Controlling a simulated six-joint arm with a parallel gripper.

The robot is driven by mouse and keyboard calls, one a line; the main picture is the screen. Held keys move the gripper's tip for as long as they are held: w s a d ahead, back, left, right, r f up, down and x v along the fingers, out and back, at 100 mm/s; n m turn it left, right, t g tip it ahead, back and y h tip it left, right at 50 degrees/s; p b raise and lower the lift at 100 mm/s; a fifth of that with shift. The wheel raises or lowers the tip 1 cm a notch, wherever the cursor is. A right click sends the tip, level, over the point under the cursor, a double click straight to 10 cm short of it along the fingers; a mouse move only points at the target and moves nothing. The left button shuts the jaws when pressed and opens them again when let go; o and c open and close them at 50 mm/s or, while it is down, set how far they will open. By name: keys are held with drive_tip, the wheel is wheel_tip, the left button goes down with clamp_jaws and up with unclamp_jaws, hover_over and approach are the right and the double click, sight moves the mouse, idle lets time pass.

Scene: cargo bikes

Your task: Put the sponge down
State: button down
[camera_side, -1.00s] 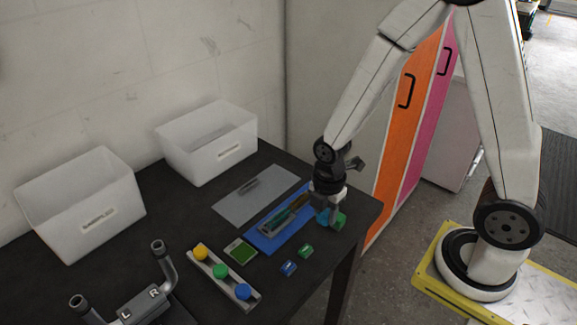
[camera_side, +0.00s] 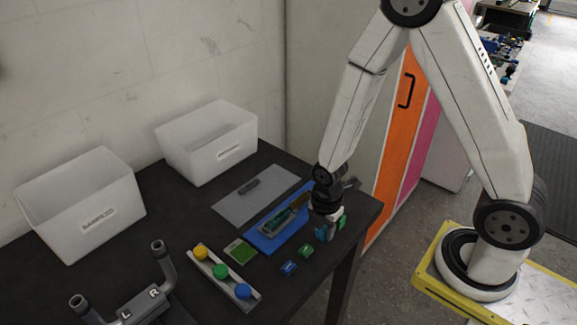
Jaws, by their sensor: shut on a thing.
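My gripper (camera_side: 328,229) points down over the right end of the black table, just right of the blue mat. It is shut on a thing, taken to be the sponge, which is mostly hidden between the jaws. A blue patch and a green patch show on either side at the fingers; I cannot tell whether they belong to the fingers or to the held thing. I cannot tell whether the held thing touches the table.
The blue mat (camera_side: 268,243) bears a tray of tools (camera_side: 284,219). Nearby are a grey sheet (camera_side: 237,206), a green-topped pad (camera_side: 240,251), a blue block (camera_side: 289,268), a green block (camera_side: 305,251) and a button strip (camera_side: 213,263). Two white bins (camera_side: 78,205) (camera_side: 205,145) stand behind.

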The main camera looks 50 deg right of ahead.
drive_tip(key=shift+f, duration=0.3)
drive_tip(key=shift+f, duration=0.1)
drive_tip(key=shift+c, duration=1.5)
unclamp_jaws()
wheel_tip(320, 180, up, 12)
idle(0.5)
